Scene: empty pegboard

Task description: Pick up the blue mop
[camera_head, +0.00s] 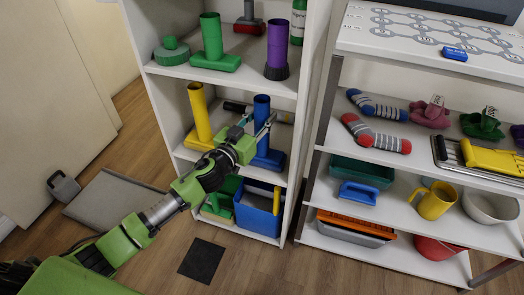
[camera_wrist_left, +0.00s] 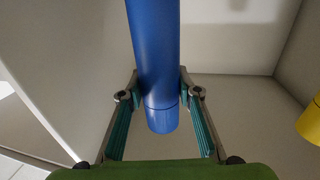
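The blue mop (camera_head: 262,108) stands upright on the middle shelf of the white rack, with its blue base (camera_head: 270,160) on the board. My left gripper (camera_head: 262,116) is open, with its fingers on either side of the upper handle. In the left wrist view the blue handle (camera_wrist_left: 156,50) passes between the fingertips (camera_wrist_left: 158,85), with its end cap toward the palm. Firm contact with either finger does not show. My left forearm and wrist hide part of the shelf front. My right gripper is not in view.
A yellow mop (camera_head: 199,112) stands just left of the blue one; it also shows in the left wrist view (camera_wrist_left: 309,122). A dark-headed brush lies behind. A blue bin (camera_head: 258,213) is on the shelf below.

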